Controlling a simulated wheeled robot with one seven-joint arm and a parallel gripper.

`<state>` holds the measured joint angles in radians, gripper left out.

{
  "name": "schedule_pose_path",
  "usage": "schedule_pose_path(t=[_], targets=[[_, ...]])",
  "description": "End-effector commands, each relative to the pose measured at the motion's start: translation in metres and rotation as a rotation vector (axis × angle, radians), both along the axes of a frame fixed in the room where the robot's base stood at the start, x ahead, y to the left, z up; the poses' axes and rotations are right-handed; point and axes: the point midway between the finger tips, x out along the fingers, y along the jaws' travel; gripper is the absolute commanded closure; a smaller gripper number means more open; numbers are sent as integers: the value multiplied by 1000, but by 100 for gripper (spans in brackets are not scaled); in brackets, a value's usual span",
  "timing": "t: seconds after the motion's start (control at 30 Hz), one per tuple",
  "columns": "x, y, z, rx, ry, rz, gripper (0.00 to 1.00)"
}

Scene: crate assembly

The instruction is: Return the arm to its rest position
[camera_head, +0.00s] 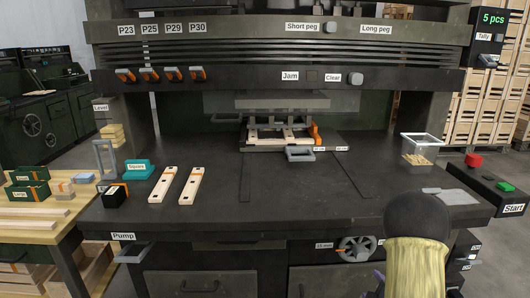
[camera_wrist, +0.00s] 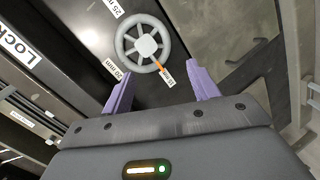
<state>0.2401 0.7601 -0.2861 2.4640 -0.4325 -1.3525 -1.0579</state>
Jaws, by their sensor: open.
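My gripper shows in the wrist view (camera_wrist: 160,95) with its two purple fingers wide apart and nothing between them. Beyond the fingertips is a grey handwheel (camera_wrist: 145,45) with an orange pointer and mm marks around it. In the head view the same handwheel (camera_head: 357,249) sits on the front of the machine, below the table edge. My arm rises at the lower right of the head view, in front of the machine's right side. The gripper itself is mostly hidden there, with a bit of purple at the bottom edge.
The dark machine table (camera_head: 290,190) holds two wooden slats (camera_head: 176,186) at left. A wooden assembly (camera_head: 280,138) sits under the press. A clear bin of pegs (camera_head: 420,150) stands at right, near a red button (camera_head: 473,160). A wooden bench (camera_head: 40,218) is at left.

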Motion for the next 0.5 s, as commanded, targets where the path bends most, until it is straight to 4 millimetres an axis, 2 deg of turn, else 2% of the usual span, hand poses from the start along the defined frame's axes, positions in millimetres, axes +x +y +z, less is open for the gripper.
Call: schedule_pose_path(t=[0.03, 0.27, 0.5], targets=[[1, 6, 10, 43, 30, -25, 40], [-10, 31, 30, 269, 213, -183, 40], [-43, 66, 55, 497, 400, -376, 40]])
